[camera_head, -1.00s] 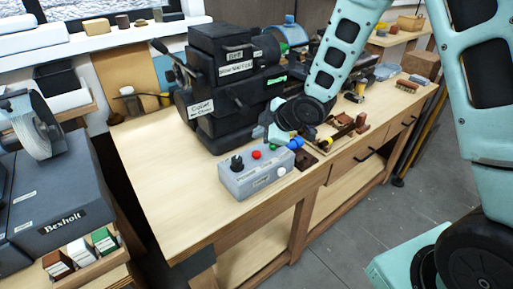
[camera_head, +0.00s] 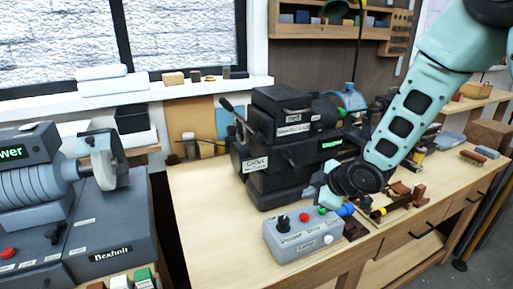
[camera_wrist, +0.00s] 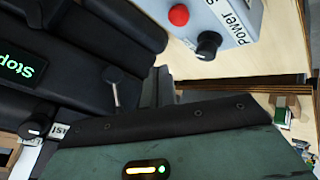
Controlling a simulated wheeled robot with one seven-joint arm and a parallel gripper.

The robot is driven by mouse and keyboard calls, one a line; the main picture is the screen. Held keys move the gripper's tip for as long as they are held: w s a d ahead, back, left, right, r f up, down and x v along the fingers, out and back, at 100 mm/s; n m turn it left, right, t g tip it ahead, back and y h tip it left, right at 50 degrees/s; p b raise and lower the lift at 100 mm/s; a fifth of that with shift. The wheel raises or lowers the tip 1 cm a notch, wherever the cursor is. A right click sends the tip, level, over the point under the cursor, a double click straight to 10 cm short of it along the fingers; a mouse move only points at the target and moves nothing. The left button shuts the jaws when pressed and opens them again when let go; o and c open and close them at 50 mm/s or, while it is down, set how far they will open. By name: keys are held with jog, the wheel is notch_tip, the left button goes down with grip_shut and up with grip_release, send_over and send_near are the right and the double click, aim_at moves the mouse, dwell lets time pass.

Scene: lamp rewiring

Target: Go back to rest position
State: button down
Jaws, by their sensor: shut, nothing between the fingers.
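My gripper (camera_head: 326,197) is at the end of my teal arm, just behind a grey control box (camera_head: 303,236) on the wooden bench. It is beside the lower front of a stacked black machine (camera_head: 285,135). The fingers are small and partly hidden by my wrist in the head view. In the wrist view, the grey fingers (camera_wrist: 160,88) are shut with nothing between them. That view also shows the control box (camera_wrist: 215,22) with its red button and black knob, and the black machine at the left with a green "Stop" display (camera_wrist: 22,66).
A blue knob-like part (camera_head: 345,210) is close to my gripper. Brown wooden parts (camera_head: 400,200) lie on the bench to the right. A grey Bexholt machine (camera_head: 110,225) stands at the left. The bench's left front (camera_head: 215,230) is clear.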

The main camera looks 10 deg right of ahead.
jog(key=s+a+r+m+g+h, duration=0.1)
jog(key=s+a+r+m+g, duration=0.1)
jog(key=s, duration=0.8)
jog(key=s+a+r+m+g+h, duration=0.1)
jog(key=s+a+r+m+g, duration=0.1)
jog(key=s, duration=0.9)
jog(key=s+a+r+m+g+h, duration=0.1)
jog(key=s+a+r+m+g, duration=0.1)
jog(key=s, duration=0.9)
notch_tip(320, 180, up, 2)
jog(key=shift+a+m+g+h, duration=0.3)
jog(key=shift+m+g, duration=0.1)
jog(key=shift+g, duration=0.4)
